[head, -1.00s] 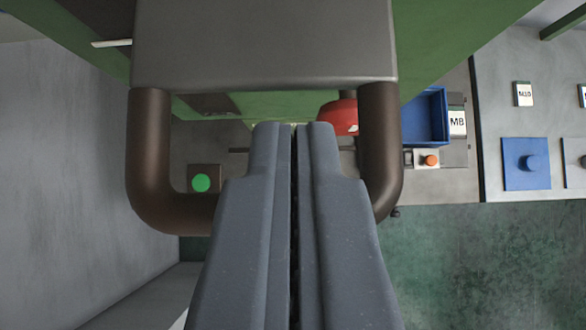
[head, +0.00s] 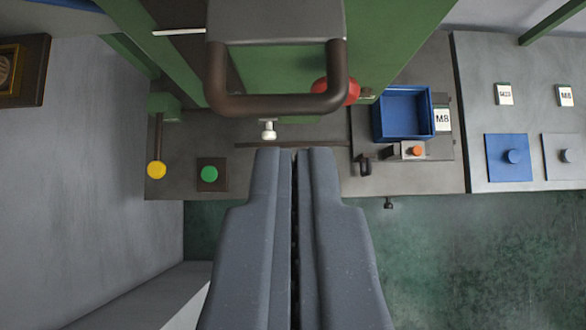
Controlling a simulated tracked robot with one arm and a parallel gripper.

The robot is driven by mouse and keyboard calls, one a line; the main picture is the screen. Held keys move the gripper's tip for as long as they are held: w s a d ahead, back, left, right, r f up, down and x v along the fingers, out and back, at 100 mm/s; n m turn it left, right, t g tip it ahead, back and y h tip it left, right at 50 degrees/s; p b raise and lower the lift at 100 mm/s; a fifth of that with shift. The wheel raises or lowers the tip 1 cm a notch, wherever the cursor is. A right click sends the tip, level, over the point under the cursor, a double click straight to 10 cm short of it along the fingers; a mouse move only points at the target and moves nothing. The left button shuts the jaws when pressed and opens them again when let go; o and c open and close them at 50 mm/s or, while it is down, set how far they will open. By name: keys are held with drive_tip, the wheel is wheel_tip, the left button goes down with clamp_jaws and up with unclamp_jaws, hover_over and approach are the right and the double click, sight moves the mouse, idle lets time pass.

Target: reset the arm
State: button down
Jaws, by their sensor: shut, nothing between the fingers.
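My gripper (head: 295,152) points away from the camera in the lower middle of the head view. Its two grey fingers lie side by side, shut, with only a thin dark seam between them and nothing held. The fingertips appear just below a dark bar on the machine bed and below a brown U-shaped handle (head: 280,104) on a grey block (head: 275,22). A gap shows in the picture between the fingertips and the handle.
A green button (head: 209,174) and a yellow knob (head: 156,170) are at left. A red part (head: 337,91) sits behind the handle. At right are a blue bin (head: 404,114), an orange button (head: 417,151) and a blue plate (head: 509,157). A grey wall (head: 110,150) bounds the left.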

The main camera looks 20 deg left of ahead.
drive_tip(key=d+f+m+t+h+b, duration=0.2)
drive_tip(key=d+f+t+b, duration=0.5)
drive_tip(key=d+f+b, duration=0.5)
wheel_tip(320, 180, down, 4)
drive_tip(key=m+b, duration=0.1)
drive_tip(key=b, duration=0.5)
drive_tip(key=shift+s+d, duration=0.2)
drive_tip(key=shift+s, duration=0.2)
